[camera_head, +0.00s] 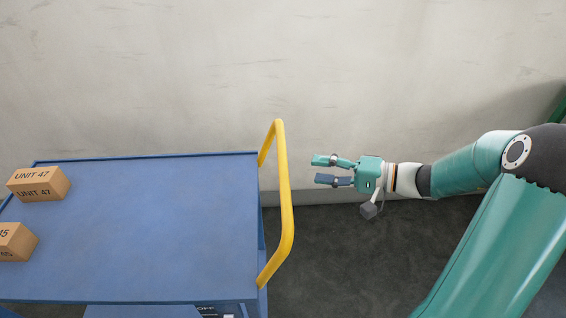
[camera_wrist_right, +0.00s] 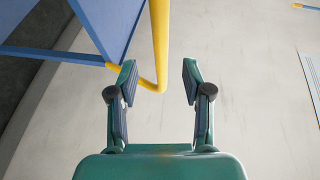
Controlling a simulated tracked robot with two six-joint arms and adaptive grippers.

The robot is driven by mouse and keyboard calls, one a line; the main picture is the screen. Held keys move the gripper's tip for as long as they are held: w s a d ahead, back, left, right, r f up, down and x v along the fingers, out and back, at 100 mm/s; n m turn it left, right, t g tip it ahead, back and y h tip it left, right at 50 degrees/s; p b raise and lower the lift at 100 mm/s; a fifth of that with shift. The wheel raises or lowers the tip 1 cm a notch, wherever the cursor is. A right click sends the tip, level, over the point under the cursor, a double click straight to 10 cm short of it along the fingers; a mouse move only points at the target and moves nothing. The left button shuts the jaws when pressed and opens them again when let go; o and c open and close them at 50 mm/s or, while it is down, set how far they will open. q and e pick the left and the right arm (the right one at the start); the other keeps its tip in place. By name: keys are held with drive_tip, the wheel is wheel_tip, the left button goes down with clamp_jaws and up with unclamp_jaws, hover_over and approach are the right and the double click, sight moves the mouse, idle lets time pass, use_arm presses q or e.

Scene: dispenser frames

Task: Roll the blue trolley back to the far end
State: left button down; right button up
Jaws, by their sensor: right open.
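The blue trolley (camera_head: 160,225) fills the left of the head view, with a flat top and a yellow handle (camera_head: 286,200) on its right end. My right gripper (camera_head: 322,170) is open and empty, to the right of the handle, with its fingers pointing left toward it. A gap shows between fingertips and handle in the head view. In the right wrist view the yellow handle (camera_wrist_right: 159,45) runs down from the top and bends just ahead of the open fingers (camera_wrist_right: 158,82). The blue trolley (camera_wrist_right: 95,25) shows at the upper left there. My left gripper is out of view.
Two cardboard boxes lie on the trolley top: one marked UNIT 47 (camera_head: 40,184) and one cut off by the left edge (camera_head: 15,242). A pale wall (camera_head: 330,80) stands behind. The dark floor (camera_head: 350,265) right of the trolley is clear.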

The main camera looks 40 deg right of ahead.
sight(283, 167)
drive_tip(key=p+x, duration=0.1)
drive_tip(key=x, duration=0.8)
drive_tip(key=shift+w+a+f+p, duration=0.2)
drive_tip(key=shift+w+a+p, duration=0.05)
drive_tip(key=shift+w+p, duration=0.1)
clamp_jaws()
